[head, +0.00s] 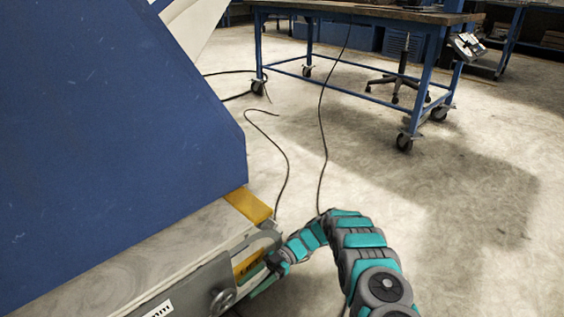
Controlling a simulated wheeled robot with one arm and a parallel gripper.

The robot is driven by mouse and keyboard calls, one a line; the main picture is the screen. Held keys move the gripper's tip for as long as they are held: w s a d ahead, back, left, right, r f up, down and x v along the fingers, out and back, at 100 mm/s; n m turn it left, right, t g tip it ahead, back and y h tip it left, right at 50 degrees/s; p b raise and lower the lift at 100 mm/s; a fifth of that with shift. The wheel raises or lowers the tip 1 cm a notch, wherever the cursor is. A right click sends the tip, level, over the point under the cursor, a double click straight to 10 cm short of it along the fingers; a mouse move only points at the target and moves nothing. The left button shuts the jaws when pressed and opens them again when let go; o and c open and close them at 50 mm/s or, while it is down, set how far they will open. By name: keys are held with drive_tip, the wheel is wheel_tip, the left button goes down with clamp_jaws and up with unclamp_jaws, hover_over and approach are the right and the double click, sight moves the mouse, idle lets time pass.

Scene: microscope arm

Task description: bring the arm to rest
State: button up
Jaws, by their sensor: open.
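My teal and grey segmented arm (362,240) rises from the bottom right, arches over and bends down to the left. My gripper (262,277) is at its far end, at the lower middle of the head view. It is open, and I see nothing held in it. It is close beside the right edge of a grey stone-like base (95,285), near a yellow label on its side. I cannot tell whether the gripper touches the base. Part of the fingers is hard to make out against the base.
A large blue panel (110,150) stands over the base at left. A yellow block (248,205) lies at its corner, and a round metal knob (222,300) sits below. Thin cables (322,130) run across the floor. A wheeled blue table (350,15) stands behind; the right floor is clear.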

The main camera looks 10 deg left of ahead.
drive_tip(key=s+d+r+m+t+h, duration=0.3)
drive_tip(key=d+r+m, duration=0.35)
drive_tip(key=r, duration=0.35)
drive_tip(key=s+d+r+m+t+h, duration=0.35)
drive_tip(key=d+r+m, duration=0.3)
drive_tip(key=r, duration=0.35)
drive_tip(key=s+d+r+m+t+h, duration=0.2)
drive_tip(key=s+d+r+m+t, duration=0.15)
drive_tip(key=s+d+m, duration=0.6)
drive_tip(key=s+d+r+m+t+h, duration=0.25)
drive_tip(key=s+d+r+m, duration=0.35)
drive_tip(key=s, duration=0.7)
wheel_tip(320, 180, up, 12)
drive_tip(key=p, duration=1.5)
drive_tip(key=shift+d+r+g, duration=0.25)
drive_tip(key=shift+d+g, duration=0.1)
drive_tip(key=shift+d, duration=0.1)
drive_tip(key=shift+n, duration=0.25)
